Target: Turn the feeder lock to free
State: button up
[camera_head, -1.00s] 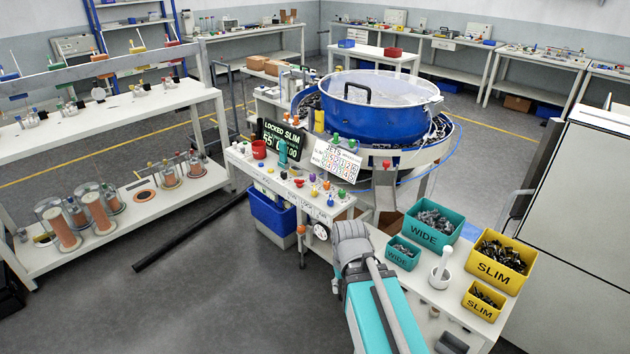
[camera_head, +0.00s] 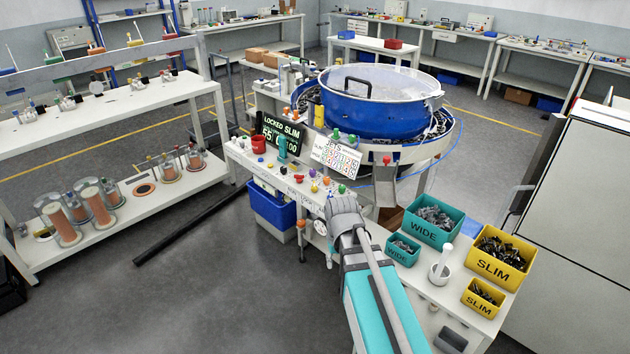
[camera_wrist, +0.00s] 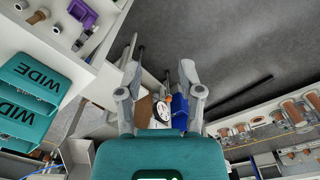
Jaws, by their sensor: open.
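The display (camera_head: 281,133) on the bench reads "LOCKED SLIM". The blue bowl feeder (camera_head: 375,105) stands behind it under a clear lid. A white round dial (camera_head: 320,228) sits on the bench's front side, just left of my arm; I cannot tell for certain that it is the feeder lock. In the wrist view a white dial (camera_wrist: 162,112) with dark marks and an orange-red part shows between my fingers, partly hidden by the gripper body. My gripper (camera_wrist: 160,75) is open and empty, its fingers on either side of the dial in the picture; contact cannot be told.
Several coloured knobs stand along the bench top left of my arm. Teal WIDE bins (camera_head: 434,221) and yellow SLIM bins (camera_head: 503,258) stand to the right, with a white mortar (camera_head: 439,273) between. A blue bin (camera_head: 271,207) is below the bench.

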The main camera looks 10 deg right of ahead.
notch_tip(320, 180, up, 12)
jog(key=m+p, duration=0.1)
jog(key=p, duration=1)
send_over(314, 183)
jog(key=shift+s+f, duration=0.15)
jog(key=shift+f, duration=0.1)
notch_tip(314, 183, down, 14)
jog(key=b, duration=1.3)
jog(key=shift+r+b, duration=0.2)
jog(key=shift+b, duration=0.2)
grip_shut()
jog(key=shift+d, duration=0.1)
